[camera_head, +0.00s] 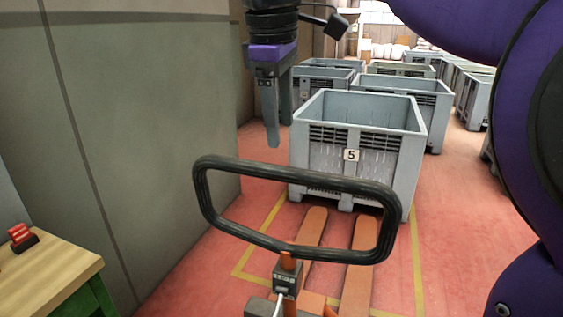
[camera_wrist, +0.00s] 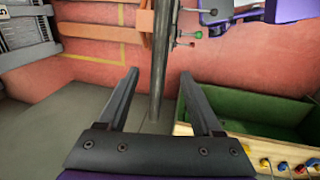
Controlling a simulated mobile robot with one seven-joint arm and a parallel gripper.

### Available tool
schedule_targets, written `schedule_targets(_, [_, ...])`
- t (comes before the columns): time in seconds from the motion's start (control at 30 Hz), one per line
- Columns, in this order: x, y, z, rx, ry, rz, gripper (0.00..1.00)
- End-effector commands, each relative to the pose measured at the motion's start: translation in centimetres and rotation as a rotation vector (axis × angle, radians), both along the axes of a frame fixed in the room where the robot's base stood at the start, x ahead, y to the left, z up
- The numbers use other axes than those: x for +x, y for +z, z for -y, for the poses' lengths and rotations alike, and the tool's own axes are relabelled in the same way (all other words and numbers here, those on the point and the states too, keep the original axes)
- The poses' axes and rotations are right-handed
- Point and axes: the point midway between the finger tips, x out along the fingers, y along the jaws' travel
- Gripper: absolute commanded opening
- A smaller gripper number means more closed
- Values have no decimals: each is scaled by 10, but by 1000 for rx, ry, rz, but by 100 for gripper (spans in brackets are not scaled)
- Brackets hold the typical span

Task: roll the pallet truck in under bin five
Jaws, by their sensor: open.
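The pallet truck's black loop handle (camera_head: 300,176) stands upright in front of me. Its orange forks (camera_head: 308,232) point away toward bin five (camera_head: 352,185), a grey bin labelled 5. The fork tips appear close to the bin's front lower edge; I cannot tell whether they are under it. My gripper (camera_head: 273,143) points down, open and empty, just above the handle's top bar in the head view. In the wrist view, a dark bar, apparently the handle (camera_wrist: 158,55), runs between the open fingers (camera_wrist: 160,76) without visible contact. Bin five (camera_wrist: 25,32) shows at upper left.
A yellow floor line (camera_head: 418,265) frames the bin's place. A grey wall (camera_head: 130,130) stands close on the left, with a wooden-topped green bench (camera_head: 50,277) at lower left. More grey bins (camera_head: 410,88) stand behind. Red floor is clear right of the forks.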

Motion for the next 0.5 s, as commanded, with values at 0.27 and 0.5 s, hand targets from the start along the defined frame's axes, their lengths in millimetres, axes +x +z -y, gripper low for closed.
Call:
schedule_targets(0.27, [10, -61, 4, -1, 0, -3, 67])
schedule_targets(0.5, [16, -85, 5, -1, 0, -1, 67])
